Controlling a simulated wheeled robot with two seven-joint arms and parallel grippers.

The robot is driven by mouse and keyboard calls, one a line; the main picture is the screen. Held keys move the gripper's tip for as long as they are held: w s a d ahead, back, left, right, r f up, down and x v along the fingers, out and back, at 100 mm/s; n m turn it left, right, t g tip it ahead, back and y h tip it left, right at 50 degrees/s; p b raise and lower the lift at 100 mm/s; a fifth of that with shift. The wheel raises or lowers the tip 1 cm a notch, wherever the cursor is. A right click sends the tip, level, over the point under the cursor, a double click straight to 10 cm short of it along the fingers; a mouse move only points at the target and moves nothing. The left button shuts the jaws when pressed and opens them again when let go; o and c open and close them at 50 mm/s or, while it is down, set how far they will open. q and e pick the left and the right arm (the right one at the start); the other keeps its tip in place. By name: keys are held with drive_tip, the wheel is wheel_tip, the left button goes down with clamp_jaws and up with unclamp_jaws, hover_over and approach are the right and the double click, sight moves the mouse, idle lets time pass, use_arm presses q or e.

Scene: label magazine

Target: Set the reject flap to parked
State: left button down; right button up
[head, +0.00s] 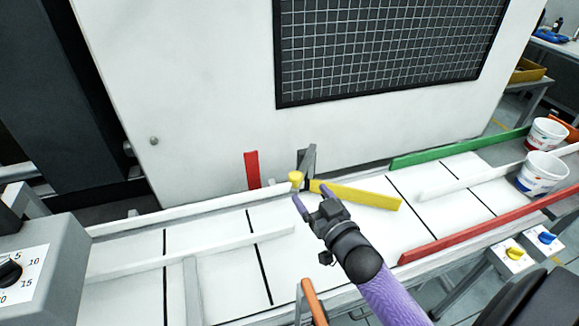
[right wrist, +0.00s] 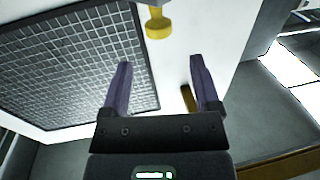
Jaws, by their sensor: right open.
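The reject flap is a yellow bar (head: 360,196) slanting across the white conveyor, from a grey post (head: 308,162) down to the right. A yellow knob (head: 296,178) stands at its left end, by the post. My right gripper (head: 313,197) is open just in front of the knob, its purple fingers pointing toward it. In the right wrist view the knob (right wrist: 158,26) lies beyond the gap between the open fingertips (right wrist: 159,62), with nothing gripped. A small dark yellow piece (right wrist: 187,97) shows beside the right-hand finger. My left gripper is not in view.
A red upright plate (head: 252,170) stands left of the post. Green (head: 455,147) and red (head: 480,226) rails edge the right lanes, where white tubs (head: 542,173) stand. A grey dial box (head: 45,260) is at the left. A white cabinet (head: 200,100) rises behind.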

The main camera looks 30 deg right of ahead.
sight(299, 180)
drive_tip(key=w, duration=0.2)
drive_tip(key=w+b, duration=0.1)
drive_tip(key=w, duration=0.4)
drive_tip(key=shift+d+f, duration=0.15)
drive_tip(key=shift+d, duration=0.15)
drive_tip(key=shift+w, duration=0.3)
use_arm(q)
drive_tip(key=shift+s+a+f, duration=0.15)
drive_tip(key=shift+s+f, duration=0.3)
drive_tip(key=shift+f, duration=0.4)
use_arm(e)
drive_tip(key=shift+c, duration=0.8)
clamp_jaws()
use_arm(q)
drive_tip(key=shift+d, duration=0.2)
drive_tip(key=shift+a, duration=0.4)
